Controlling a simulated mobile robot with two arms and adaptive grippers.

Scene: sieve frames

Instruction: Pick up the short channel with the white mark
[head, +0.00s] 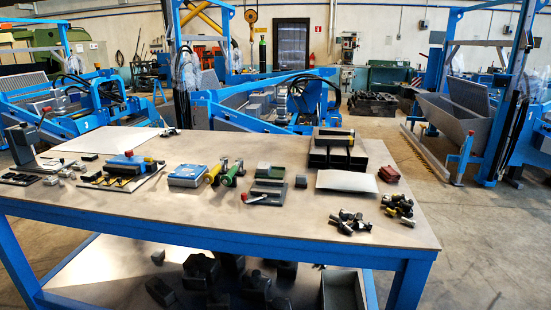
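No channel with a white mark can be told for sure at this size. Several short dark bars with yellow ends (112,181) lie on a light board at the left of the workbench (270,225). Another dark bar with a yellow end (333,132) lies on top of a black compartment holder (338,157) at the back right. A small dark piece (89,157) lies at the back left. Neither of my grippers is in view.
Yellow and green hand tools (228,174) stand mid-bench by a blue box (187,176). Dark clamp-like parts (398,207) lie at the right. A white sheet (346,181) lies near the holder. The front middle of the bench is clear. Dark parts fill a lower shelf.

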